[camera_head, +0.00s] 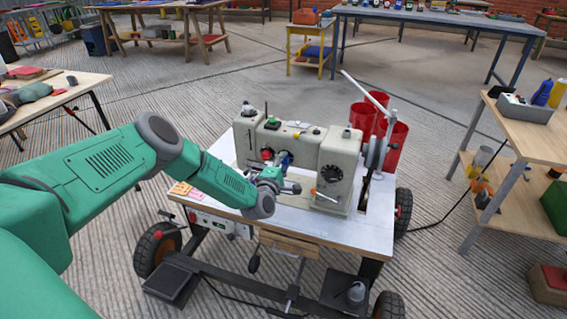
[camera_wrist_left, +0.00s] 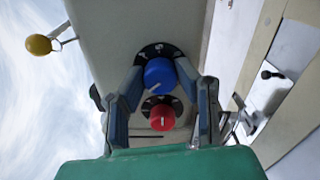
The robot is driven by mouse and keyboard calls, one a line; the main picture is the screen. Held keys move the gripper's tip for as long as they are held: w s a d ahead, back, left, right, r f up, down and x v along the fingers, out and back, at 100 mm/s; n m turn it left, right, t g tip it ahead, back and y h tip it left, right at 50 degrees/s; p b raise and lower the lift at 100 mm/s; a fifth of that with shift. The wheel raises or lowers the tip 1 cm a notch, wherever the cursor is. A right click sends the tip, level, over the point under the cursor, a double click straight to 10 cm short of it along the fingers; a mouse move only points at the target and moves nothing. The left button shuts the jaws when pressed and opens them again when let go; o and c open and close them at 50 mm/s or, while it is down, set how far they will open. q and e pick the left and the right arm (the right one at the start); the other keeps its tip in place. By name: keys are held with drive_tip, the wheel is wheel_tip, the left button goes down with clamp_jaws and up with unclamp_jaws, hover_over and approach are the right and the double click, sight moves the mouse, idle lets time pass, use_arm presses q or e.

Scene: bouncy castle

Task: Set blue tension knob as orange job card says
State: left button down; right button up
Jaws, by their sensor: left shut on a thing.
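The blue tension knob (camera_head: 284,157) is on the front of the beige sewing machine (camera_head: 333,160), beside a red knob (camera_head: 267,154). My left gripper (camera_head: 277,173) is at the machine's front. In the left wrist view its fingers are shut on the blue knob (camera_wrist_left: 160,76), one at each side. A pale slanted line shows on the knob's face, over a dark dial plate with white marks. The red knob (camera_wrist_left: 161,117) sits just below it, between the fingers. The orange job card (camera_head: 181,188) lies on the left of the machine's table; its writing is too small to read.
The white-topped machine table (camera_head: 300,218) stands on a wheeled frame. Pink and yellow cards (camera_head: 196,194) lie beside the orange one. Red bins (camera_head: 388,135) stand behind the machine. A wooden shelf bench (camera_head: 527,140) is at right, another table (camera_head: 60,95) at left.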

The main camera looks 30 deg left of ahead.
use_arm(q)
drive_tip(key=m, duration=0.3)
drive_tip(key=shift+f, duration=0.15)
drive_tip(key=m, duration=0.5)
drive_tip(key=shift+s+a+m, duration=0.1)
drive_tip(key=shift+m, duration=0.2)
drive_tip(key=m, duration=0.4)
drive_tip(key=shift+a+m, duration=0.1)
drive_tip(key=shift+m, duration=1.9)
drive_tip(key=c, duration=1.2)
unclamp_jaws()
